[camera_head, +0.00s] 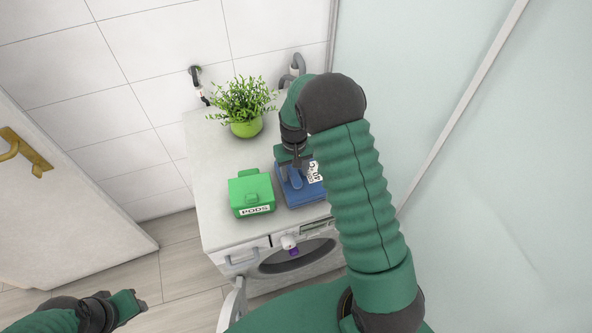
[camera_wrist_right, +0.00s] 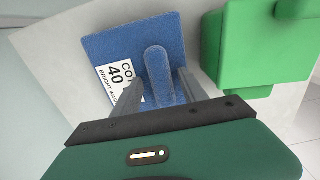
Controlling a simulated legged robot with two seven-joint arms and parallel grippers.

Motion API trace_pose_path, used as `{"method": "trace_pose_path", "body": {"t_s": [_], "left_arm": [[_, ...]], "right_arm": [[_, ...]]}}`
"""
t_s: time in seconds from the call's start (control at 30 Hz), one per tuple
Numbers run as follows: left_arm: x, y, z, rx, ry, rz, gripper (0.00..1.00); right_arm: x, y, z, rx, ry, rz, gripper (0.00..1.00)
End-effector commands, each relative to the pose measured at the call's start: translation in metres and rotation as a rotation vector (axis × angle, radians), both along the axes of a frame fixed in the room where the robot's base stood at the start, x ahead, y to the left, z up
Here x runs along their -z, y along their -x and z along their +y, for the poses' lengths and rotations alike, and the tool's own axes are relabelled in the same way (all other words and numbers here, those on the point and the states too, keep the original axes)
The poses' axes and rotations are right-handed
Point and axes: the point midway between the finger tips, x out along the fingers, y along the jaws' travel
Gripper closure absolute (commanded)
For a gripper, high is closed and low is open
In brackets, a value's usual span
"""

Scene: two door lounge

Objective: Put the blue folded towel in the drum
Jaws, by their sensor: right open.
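The blue folded towel (camera_head: 292,192) lies on top of the white washing machine (camera_head: 225,223), right of the green box. It has a white label reading "40" and a raised blue ridge, clearer in the right wrist view (camera_wrist_right: 112,45). My right gripper (camera_head: 295,165) is over the towel. In the right wrist view its open fingers (camera_wrist_right: 160,84) stand on either side of the ridge; I cannot tell whether they touch it. The drum opening (camera_head: 290,259) is in the machine's front, partly hidden by my right arm. My left gripper (camera_head: 130,304) is at the lower left, away from the towel.
The green PODS box (camera_head: 250,194) stands close beside the towel; it also shows in the right wrist view (camera_wrist_right: 235,60). A potted plant (camera_head: 243,105) is at the back. The machine's round door (camera_head: 232,306) stands swung out at the front left. A room door (camera_head: 60,200) is at the left.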

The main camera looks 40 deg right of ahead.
Motion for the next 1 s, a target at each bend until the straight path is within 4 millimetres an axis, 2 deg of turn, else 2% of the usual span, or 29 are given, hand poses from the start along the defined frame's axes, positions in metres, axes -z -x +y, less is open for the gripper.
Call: {"method": "trace_pose_path", "body": {"t_s": [0.17, 0.5, 0.7, 0.77, 0.87, 1.0], "left_arm": [[0.001, 0.0, 0.0, -0.001, 0.0, 0.0, 0.64], [0.011, 0.0, 0.0, 0.0, 0.0, 0.0, 0.64], [0.012, 0.0, 0.0, 0.0, 0.0, 0.0, 0.64], [0.012, 0.0, 0.0, 0.0, 0.0, 0.0, 0.64], [0.012, 0.0, 0.0, 0.0, 0.0, 0.0, 0.64], [0.012, 0.0, 0.0, 0.0, 0.0, 0.0, 0.64]], "right_arm": [[-0.016, -0.001, -0.002, 0.0, -0.001, -0.004, 0.5], [-0.1, -0.001, -0.002, -0.001, -0.001, -0.004, 0.5], [-0.122, 0.001, 0.003, -0.005, -0.002, -0.005, 0.5], [-0.123, 0.007, 0.013, -0.02, -0.001, -0.015, 0.5], [-0.121, 0.03, 0.045, -0.076, 0.006, -0.057, 0.5], [-0.113, 0.081, 0.098, -0.186, 0.02, -0.143, 0.5]]}}
